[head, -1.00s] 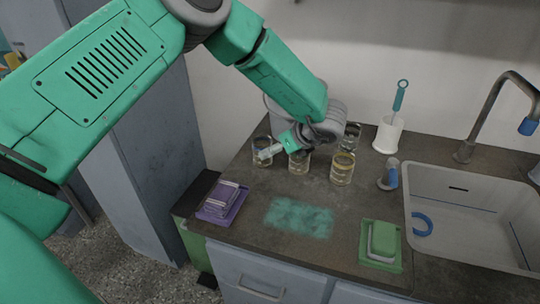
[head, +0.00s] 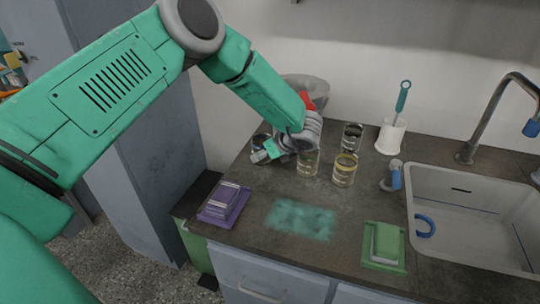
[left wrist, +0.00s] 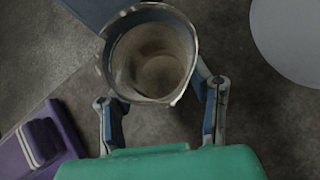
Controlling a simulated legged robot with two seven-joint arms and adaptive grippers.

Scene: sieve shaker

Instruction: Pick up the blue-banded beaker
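A clear glass beaker with a bluish-grey rim (left wrist: 150,97) sits between the fingers of my left gripper (left wrist: 165,105) in the left wrist view. The fingers are spread on either side of it, and their tips are partly hidden behind the rim; contact is not clear. In the head view my left gripper (head: 268,152) is low over the counter's left part and largely covers this beaker (head: 259,139). A blue band is not clearly visible. My right gripper is not in view.
Other beakers stand close on the right: one (head: 308,164), a yellow-banded one (head: 345,170), and a dark-rimmed one (head: 352,136). A grey bowl (head: 305,84) is behind my arm.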

